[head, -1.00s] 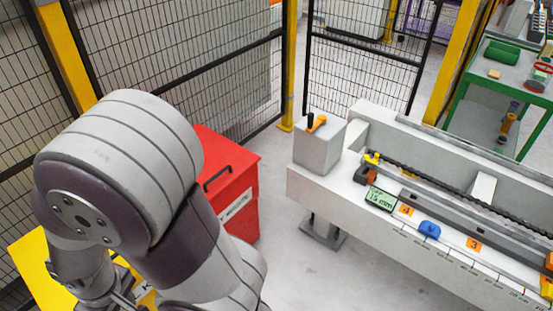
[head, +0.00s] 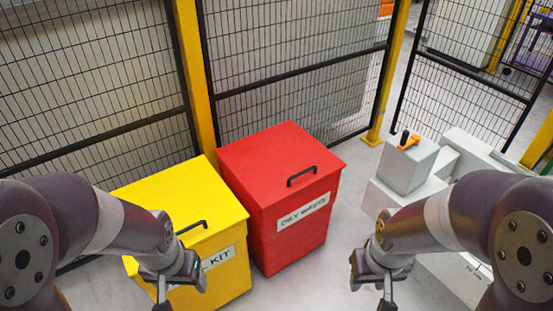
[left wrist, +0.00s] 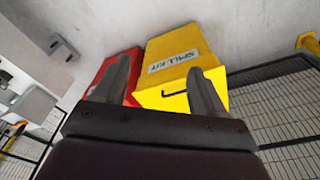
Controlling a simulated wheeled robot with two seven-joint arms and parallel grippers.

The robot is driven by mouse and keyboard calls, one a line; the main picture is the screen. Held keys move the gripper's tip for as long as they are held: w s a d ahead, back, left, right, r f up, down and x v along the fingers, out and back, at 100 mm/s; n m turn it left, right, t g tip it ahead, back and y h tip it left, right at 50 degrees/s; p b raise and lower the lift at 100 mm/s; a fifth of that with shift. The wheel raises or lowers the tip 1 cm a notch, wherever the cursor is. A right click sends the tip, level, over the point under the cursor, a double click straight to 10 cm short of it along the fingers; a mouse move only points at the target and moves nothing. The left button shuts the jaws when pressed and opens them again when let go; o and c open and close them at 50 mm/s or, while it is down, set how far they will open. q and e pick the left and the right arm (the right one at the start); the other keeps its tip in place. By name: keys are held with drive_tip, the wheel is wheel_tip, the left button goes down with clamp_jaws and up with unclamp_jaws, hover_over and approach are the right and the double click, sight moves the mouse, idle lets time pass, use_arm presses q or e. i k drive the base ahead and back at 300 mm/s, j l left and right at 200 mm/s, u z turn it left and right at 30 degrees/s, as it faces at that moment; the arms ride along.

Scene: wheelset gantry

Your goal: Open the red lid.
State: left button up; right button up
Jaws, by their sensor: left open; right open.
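The red lid (head: 275,155) lies closed on the red bin (head: 292,242), which is labelled "OILY WASTE". A black handle (head: 302,176) is on the lid near its front edge. My left gripper (head: 180,291) is open and empty, in front of the yellow bin and apart from the red lid. In the left wrist view my left gripper (left wrist: 160,70) shows two spread fingers, with part of the red bin (left wrist: 100,76) behind the left one. My right gripper (head: 371,287) is open and empty, right of the red bin and nearer to me.
The yellow "SPILL KIT" bin (head: 205,208) stands directly left of the red one; it also shows in the left wrist view (left wrist: 172,48). A mesh fence (head: 300,70) with yellow posts runs behind. A grey bench (head: 455,160) stands at right. Floor shows between bin and bench.

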sight(272, 165)
drive_tip(key=i+z, duration=0.75)
drive_tip(key=i, duration=0.2)
drive_tip(key=i+j+z, duration=0.25)
drive_tip(key=i+z, duration=0.15)
drive_tip(key=i, duration=0.05)
